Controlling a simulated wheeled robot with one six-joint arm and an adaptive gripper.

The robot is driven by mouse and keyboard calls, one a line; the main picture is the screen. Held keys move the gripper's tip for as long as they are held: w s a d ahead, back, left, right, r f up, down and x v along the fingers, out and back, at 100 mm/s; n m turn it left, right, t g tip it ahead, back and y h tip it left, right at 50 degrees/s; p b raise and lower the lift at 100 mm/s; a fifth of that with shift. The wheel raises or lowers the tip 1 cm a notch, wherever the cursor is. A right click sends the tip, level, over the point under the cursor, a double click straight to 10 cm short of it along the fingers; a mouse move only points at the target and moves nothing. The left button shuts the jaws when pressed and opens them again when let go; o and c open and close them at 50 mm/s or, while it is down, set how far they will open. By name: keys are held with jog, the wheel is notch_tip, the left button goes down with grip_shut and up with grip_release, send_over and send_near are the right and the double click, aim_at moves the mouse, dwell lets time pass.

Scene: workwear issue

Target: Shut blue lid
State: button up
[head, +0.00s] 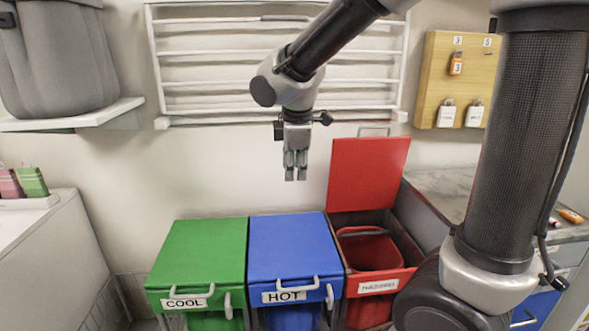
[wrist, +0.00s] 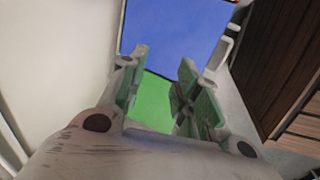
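The blue lid (head: 290,245) lies flat and closed on the bin labelled HOT, between the green and red bins. Its light handle (head: 291,287) runs along the front edge. In the wrist view the blue lid (wrist: 175,35) fills the top middle. My gripper (head: 295,176) points down in the air above the bins, near the wall, apart from every lid. Its two fingers stand apart with nothing between them, also in the wrist view (wrist: 164,60).
The green lid (head: 200,250) is closed on the COOL bin. The red lid (head: 367,174) stands raised, leaving its bin (head: 370,252) open. A white rack (head: 210,70) and a key board (head: 455,80) are on the wall. A counter (head: 440,190) stands at right.

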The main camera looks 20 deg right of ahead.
jog(key=v, duration=1.1)
jog(key=shift+d, duration=0.1)
jog(key=shift+c, duration=0.5)
